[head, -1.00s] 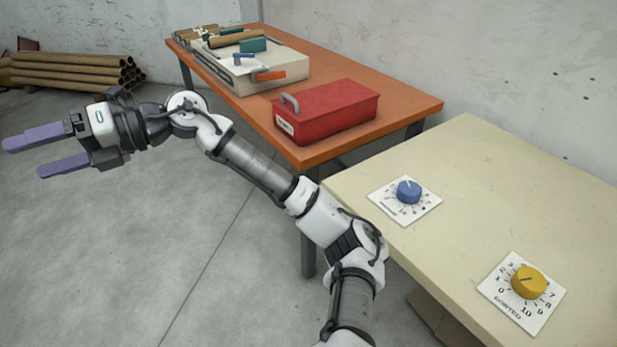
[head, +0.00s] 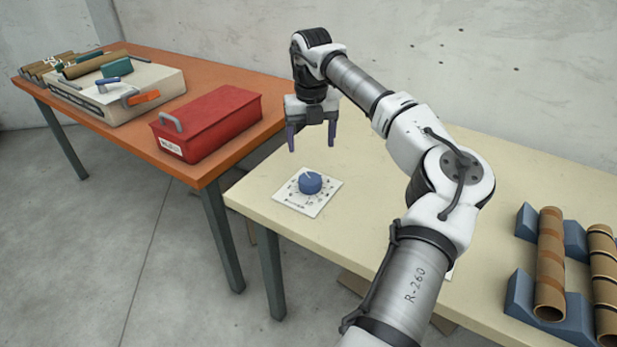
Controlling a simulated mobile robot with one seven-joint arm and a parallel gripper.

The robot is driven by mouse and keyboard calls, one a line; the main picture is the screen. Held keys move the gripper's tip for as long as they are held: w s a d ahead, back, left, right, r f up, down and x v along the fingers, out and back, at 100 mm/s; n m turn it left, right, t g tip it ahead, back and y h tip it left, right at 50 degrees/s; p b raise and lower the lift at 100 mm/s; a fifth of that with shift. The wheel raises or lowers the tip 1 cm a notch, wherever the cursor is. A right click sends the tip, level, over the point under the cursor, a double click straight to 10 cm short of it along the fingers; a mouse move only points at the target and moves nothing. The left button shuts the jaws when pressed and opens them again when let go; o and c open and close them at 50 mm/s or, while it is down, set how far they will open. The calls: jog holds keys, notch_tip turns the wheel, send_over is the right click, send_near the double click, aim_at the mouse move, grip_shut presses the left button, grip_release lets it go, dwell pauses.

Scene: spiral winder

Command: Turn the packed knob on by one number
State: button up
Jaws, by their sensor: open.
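A blue knob (head: 310,182) sits on a white dial plate (head: 318,206) near the front left of the cream table. Numbers ring the knob, but they and the plate's label are too small to read surely. My gripper (head: 311,146) points down, open and empty, above and slightly behind the blue knob in the picture, apart from it. Its two purple fingers are spread. The yellow knob seen earlier is hidden behind my arm; I cannot tell from the labels which knob is the packed one.
The cream table (head: 262,187) is clear around the blue knob. An orange table (head: 215,166) at left bears a red box (head: 208,122) and a pale machine (head: 150,93). Cardboard tubes (head: 549,262) rest on blue cradles (head: 521,295) at right.

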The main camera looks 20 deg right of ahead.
aim_at(310, 179)
notch_tip(310, 179, down, 12)
jog(key=shift+a+r+p, duration=0.1)
jog(key=shift+p, duration=0.45)
jog(key=c, duration=1)
